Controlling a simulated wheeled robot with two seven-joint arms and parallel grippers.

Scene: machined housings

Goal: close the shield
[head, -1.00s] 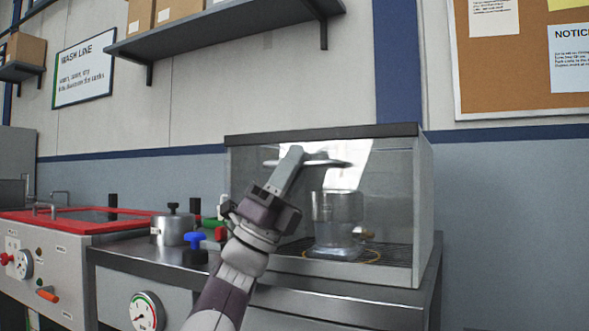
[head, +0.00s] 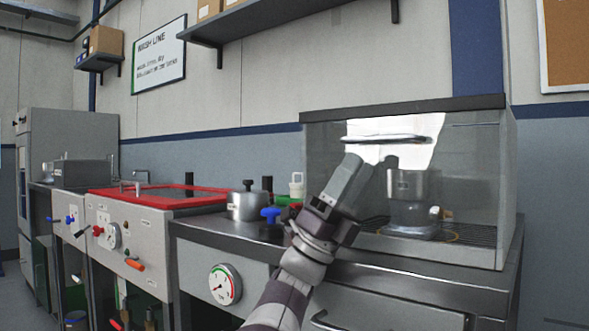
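The shield (head: 330,150) is a clear panel on the front of a dark-topped booth (head: 405,104) on the steel counter. A bright reflection lies across it. Its grey bar handle (head: 385,139) runs across the upper part. I cannot tell where the shield's lower edge is. My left gripper (head: 354,166) is in front of the booth, its fingers pointing up just below the left part of the handle. They look apart from the handle. I see the fingers as one grey block, so their opening is unclear. My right gripper is out of view.
A metal housing (head: 413,200) stands on the grate inside the booth. Left of the booth, a lidded pot (head: 247,203) and a blue-knobbed valve (head: 270,215) stand on the counter. A red-rimmed wash basin (head: 130,191) is further left.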

